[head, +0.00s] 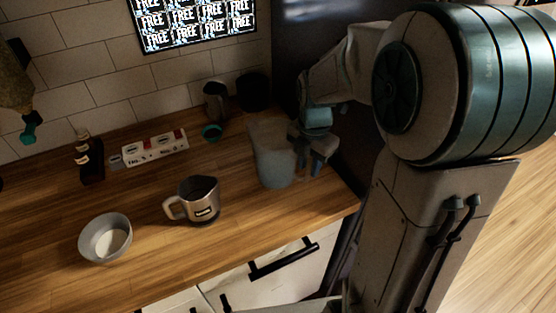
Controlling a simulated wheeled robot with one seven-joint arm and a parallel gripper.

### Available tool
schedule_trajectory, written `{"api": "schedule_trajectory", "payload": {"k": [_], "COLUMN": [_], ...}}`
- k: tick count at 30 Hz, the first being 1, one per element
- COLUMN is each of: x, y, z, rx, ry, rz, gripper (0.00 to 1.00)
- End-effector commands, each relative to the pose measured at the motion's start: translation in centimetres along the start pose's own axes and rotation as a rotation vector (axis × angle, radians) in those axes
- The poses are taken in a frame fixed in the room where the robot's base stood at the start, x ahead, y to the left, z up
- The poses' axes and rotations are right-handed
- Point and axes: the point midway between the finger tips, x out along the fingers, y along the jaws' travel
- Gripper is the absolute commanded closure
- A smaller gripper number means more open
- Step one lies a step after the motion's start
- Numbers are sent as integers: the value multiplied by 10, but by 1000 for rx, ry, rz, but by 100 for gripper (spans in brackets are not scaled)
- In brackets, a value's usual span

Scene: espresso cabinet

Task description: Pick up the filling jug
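A translucent pale jug (272,158), which looks like the filling jug, stands upright on the wooden counter near its right end. My gripper (312,158) is at the jug's right side, pointing down, with its fingers close against or beside the jug. Whether the fingers touch it or enclose a handle is hidden. I cannot tell whether the gripper is closed on it. A metal pitcher (200,203) with a pale handle and a label stands on the counter to the jug's left.
A grey bowl (82,238) with white contents sits at the front left. The counter (150,240) is clear around the pitcher.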

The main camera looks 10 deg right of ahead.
Motion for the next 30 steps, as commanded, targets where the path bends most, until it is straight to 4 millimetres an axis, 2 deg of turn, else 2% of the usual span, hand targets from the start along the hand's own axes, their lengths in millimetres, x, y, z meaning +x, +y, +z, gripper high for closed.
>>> {"api": "schedule_trajectory", "payload": {"k": [1,3,4,20,30], "x": [0,0,0,-6,-32], "y": [0,0,0,0,0], "z": [0,0,0,0,0], "rx": [0,0,0,0,1], "ry": [0,0,0,-1,-2], "rz": [0,0,0,1,3], "gripper": [75,94,100,100,100]}}
